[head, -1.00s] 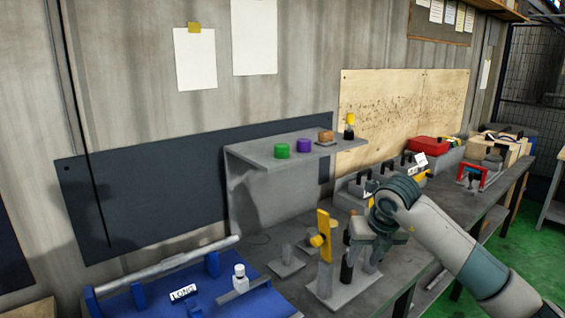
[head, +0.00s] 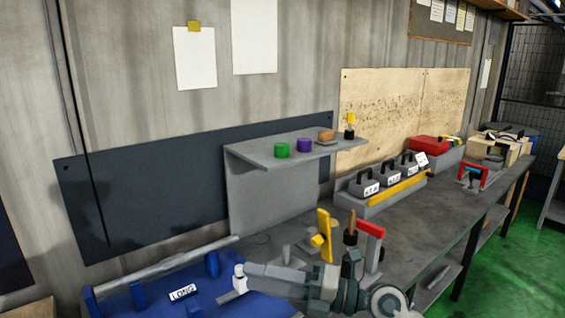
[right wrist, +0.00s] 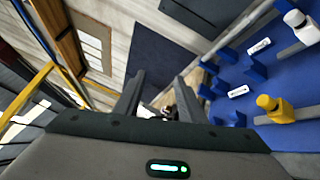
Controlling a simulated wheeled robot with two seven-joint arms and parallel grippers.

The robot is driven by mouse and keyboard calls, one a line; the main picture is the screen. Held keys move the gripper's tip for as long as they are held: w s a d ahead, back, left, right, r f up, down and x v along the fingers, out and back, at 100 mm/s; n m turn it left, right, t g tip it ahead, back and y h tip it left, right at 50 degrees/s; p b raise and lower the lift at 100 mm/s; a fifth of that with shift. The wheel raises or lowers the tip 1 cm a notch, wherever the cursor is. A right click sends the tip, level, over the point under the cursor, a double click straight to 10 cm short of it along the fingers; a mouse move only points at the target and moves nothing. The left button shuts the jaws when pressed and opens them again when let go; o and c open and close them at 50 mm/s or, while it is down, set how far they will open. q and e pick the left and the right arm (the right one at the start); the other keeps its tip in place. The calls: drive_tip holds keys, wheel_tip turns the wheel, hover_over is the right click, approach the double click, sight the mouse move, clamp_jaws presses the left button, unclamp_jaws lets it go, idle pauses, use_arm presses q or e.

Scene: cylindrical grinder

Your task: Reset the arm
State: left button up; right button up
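My right gripper (head: 255,276) is low in the head view, pointing left over the front of the bench, beside the white-topped clamp (head: 239,276) on the blue fixture (head: 150,300). I cannot tell from this view whether they touch. In the right wrist view, the two dark fingers (right wrist: 160,90) stand apart with nothing held between them. The blue fixture is on the right there, with a white-topped clamp (right wrist: 296,20) and a yellow-topped clamp (right wrist: 268,103). My left gripper is not in view.
A yellow lever (head: 324,235) and a red handle (head: 370,231) stand just behind my right arm. A grey shelf (head: 265,155) holds green and purple pieces. Labelled grey blocks (head: 370,187) stand farther right. The bench (head: 430,225) is clear right of the red handle.

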drive_tip(key=w+d+m+t+h, duration=0.2)
drive_tip(key=d+m+t+h, duration=0.7)
drive_tip(key=d+m+t, duration=1.1)
drive_tip(key=s+d+f+m+g+h, duration=0.2)
drive_tip(key=d+f+m+g+h, duration=0.15)
drive_tip(key=f+m+h, duration=0.35)
drive_tip(key=s+d+f+m+g+h, duration=0.35)
drive_tip(key=f+m, duration=0.25)
drive_tip(key=f, duration=0.3)
drive_tip(key=s+d+f+m+g, duration=0.2)
drive_tip(key=s+f+g, duration=0.6)
drive_tip(key=s+f, duration=0.5)
drive_tip(key=s+a+f+g+y, duration=0.1)
drive_tip(key=s+f+g, duration=0.25)
drive_tip(key=s, duration=0.45)
drive_tip(key=s+a+f+g+y, duration=0.15)
drive_tip(key=s+f, duration=0.25)
drive_tip(key=s, duration=0.4)
wheel_tip(320, 180, down, 30)
drive_tip(key=s+g+h+b, duration=0.1)
drive_tip(key=g, duration=0.1)
drive_tip(key=s+d+f+g, duration=0.1)
drive_tip(key=s+d+f, duration=0.2)
drive_tip(key=s+f, duration=1.5)
drive_tip(key=shift+b, duration=0.4)
